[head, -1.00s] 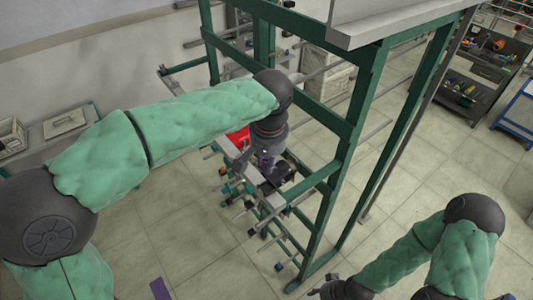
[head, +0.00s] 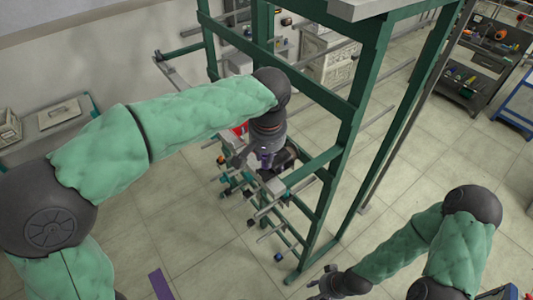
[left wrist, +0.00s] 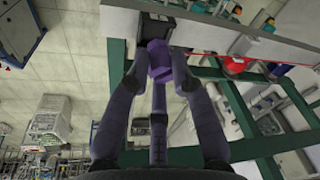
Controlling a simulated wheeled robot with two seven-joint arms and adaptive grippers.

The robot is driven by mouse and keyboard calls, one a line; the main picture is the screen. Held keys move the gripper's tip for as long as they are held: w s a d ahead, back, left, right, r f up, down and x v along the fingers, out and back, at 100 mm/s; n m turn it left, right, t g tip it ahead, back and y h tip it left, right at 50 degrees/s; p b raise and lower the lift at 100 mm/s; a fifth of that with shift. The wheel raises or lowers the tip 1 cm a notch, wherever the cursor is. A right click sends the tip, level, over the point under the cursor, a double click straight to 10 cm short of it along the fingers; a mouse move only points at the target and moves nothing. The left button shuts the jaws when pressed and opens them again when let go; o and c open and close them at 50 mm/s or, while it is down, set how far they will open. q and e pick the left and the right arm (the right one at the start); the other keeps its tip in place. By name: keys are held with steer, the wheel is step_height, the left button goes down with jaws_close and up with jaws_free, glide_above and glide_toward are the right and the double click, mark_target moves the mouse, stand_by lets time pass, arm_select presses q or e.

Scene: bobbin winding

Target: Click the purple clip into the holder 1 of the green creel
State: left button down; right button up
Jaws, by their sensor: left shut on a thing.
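The green creel (head: 345,150) stands in the middle of the head view, with several rods and small holders on its near side. My left gripper (head: 262,160) is at a rail of the creel. In the left wrist view my left gripper (left wrist: 160,72) is shut on the purple clip (left wrist: 160,55). The clip's far end is close to a black holder (left wrist: 157,27) on the pale rail; I cannot tell whether they touch. I cannot read the holder's number. My right gripper (head: 327,285) is low in the head view, away from the creel; its jaws are unclear.
A red object (left wrist: 232,65) sits along the rail to the right of the clip. Green creel beams (left wrist: 275,146) lie close on the right side. A dark shelf unit (head: 485,65) stands at the back right. Open floor lies around the creel.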

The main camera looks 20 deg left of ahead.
arm_select(q)
steer(key=shift+f+b, duration=1.15)
steer(key=shift+f, duration=0.4)
steer(key=shift+r, duration=0.1)
steer(key=c, duration=1)
jaws_free()
step_height(320, 180, up, 12)
steer(key=s, duration=0.2)
steer(key=shift+d, duration=0.4)
